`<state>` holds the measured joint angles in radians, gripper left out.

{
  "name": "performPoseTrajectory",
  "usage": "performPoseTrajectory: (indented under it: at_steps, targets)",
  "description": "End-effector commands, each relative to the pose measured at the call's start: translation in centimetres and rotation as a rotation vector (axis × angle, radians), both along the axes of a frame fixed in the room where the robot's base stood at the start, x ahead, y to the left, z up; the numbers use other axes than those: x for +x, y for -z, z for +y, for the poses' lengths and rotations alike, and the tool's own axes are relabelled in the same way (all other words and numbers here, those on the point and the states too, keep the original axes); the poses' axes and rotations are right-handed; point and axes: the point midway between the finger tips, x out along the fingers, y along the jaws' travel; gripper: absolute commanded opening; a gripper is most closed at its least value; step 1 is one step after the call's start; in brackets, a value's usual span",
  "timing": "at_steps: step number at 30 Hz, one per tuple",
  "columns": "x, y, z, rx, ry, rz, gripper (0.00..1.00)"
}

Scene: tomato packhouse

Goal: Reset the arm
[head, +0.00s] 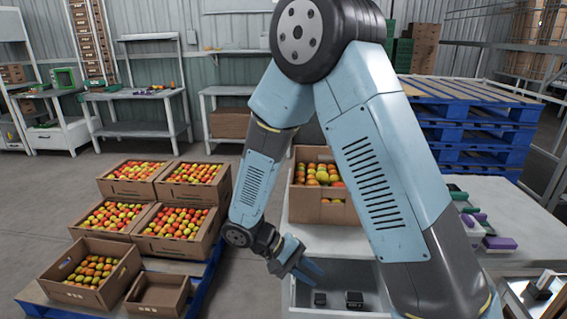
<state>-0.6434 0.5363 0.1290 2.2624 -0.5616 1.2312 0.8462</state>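My arm rises from the lower right, bends at the top middle and comes down again to the left. My gripper (314,270) is at its end, low in the middle of the view. Its blue fingers point right and down, over or just beside a grey open bin (299,299) with small black objects (354,299) in it. I see nothing held between the fingers, but they are too small and overlapped to show whether they are open or shut. My upper arm hides part of the bin's right side.
A cardboard box of tomatoes (324,209) stands behind the bin. More tomato boxes (119,258) and a smaller box (158,292) sit on a blue pallet (36,298) at left. Stacked blue pallets (470,135) and a table (525,205) with purple-and-green items are right. Floor shows at left.

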Motion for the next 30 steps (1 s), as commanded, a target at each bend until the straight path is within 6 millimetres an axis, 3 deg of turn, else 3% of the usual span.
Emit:
performPoseTrajectory:
  at_steps: [3, 15, 30]
  targets:
    - [0.5, -2.7, -1.2, 0.077, 0.047, -0.020, 0.23]
    - [0.8, -10.6, -5.5, 0.327, 0.162, -0.107, 0.23]
    - [-1.4, -19.2, -10.9, 0.620, 0.226, -0.305, 0.23]
